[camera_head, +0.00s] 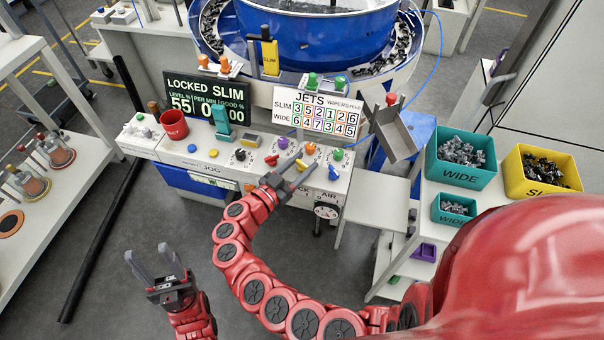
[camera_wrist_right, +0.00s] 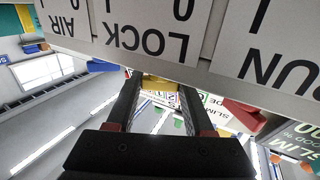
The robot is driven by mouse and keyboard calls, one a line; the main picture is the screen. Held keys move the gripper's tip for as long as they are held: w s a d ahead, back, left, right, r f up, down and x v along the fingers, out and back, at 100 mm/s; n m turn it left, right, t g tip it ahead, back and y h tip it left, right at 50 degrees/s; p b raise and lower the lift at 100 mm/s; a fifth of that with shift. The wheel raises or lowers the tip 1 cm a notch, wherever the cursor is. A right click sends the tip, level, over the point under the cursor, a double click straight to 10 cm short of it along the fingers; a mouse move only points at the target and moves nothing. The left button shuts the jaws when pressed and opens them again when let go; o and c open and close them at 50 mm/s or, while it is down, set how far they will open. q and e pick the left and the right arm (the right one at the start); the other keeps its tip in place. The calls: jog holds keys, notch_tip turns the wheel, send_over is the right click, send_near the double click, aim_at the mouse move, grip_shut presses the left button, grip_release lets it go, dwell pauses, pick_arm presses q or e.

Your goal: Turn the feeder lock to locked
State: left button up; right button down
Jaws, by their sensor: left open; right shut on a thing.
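My right gripper (camera_head: 288,182) is at the panel by this label. Its two fingers are shut on a small yellowish part (camera_wrist_right: 159,84), which appears to be the lock's knob; its turn angle is mostly hidden by the fingers. The display (camera_head: 208,95) reads "LOCKED SLIM" at the top. My left gripper (camera_head: 152,262) is open and empty, low at the left over the floor, away from the console.
Several coloured knobs and a red cup (camera_head: 174,125) stand on the console top. A JETS board (camera_head: 317,108) and a blue feeder bowl (camera_head: 325,45) are behind. A teal bin (camera_head: 461,176) and a yellow bin (camera_head: 542,184) stand on the right.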

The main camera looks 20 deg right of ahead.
jog(key=shift+f+m+g+h+b, duration=0.4)
jog(key=shift+m+g+b, duration=0.65)
jog(key=shift+b, duration=1.7)
jog(key=shift+f+m+g+h+b, duration=0.1)
jog(key=shift+m+g+h+b, duration=0.55)
jog(key=shift+g+b, duration=1.45)
jog(key=shift+r+m+t+b, duration=0.25)
jog(key=shift+r+m+b, duration=0.05)
jog(key=shift+b, duration=1.25)
jog(key=c, duration=0.7)
grip_release()
jog(key=shift+c, duration=0.2)
jog(key=shift+o, duration=0.9)
jog(key=shift+d, duration=0.1)
